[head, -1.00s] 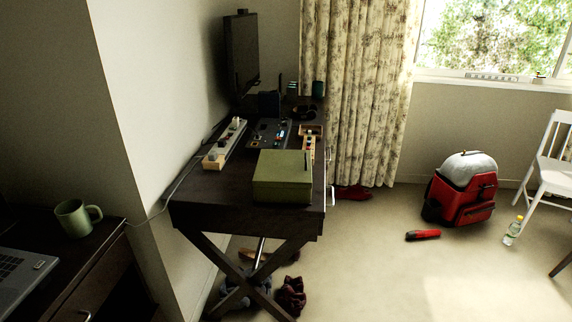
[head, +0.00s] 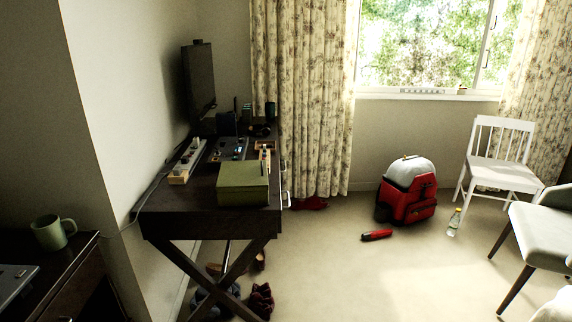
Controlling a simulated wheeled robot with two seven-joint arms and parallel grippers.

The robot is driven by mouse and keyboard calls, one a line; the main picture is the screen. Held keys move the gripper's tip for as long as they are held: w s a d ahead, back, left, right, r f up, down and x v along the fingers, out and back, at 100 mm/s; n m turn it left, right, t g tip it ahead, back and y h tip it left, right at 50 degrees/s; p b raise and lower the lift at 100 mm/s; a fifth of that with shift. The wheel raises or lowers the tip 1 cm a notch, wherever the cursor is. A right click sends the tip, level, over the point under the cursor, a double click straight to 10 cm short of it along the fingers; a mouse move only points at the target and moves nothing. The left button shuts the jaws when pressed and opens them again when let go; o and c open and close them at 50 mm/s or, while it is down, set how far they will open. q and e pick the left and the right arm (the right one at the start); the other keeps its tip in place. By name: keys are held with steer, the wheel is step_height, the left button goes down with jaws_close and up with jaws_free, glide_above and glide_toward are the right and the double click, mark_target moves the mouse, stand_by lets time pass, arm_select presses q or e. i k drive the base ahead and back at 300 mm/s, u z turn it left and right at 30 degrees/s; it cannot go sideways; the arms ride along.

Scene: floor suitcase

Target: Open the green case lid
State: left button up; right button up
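The green case (head: 243,190) sits near the front right corner of the dark desk (head: 170,222). It is box-shaped and its lid (head: 243,174) looks shut. Neither of my grippers shows in the head view.
A power strip (head: 188,163), a dark control panel and a monitor (head: 199,78) stand behind the case. A red backpack (head: 409,206), red flashlight (head: 376,235), bottle (head: 454,222) and white chair (head: 497,158) are right. Open carpet (head: 350,280) lies right of the desk. A mug (head: 52,232) stands at left.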

mark_target(241, 176)
steer(key=u, duration=0.1)
steer(key=i, duration=0.85)
steer(key=u, duration=0.55)
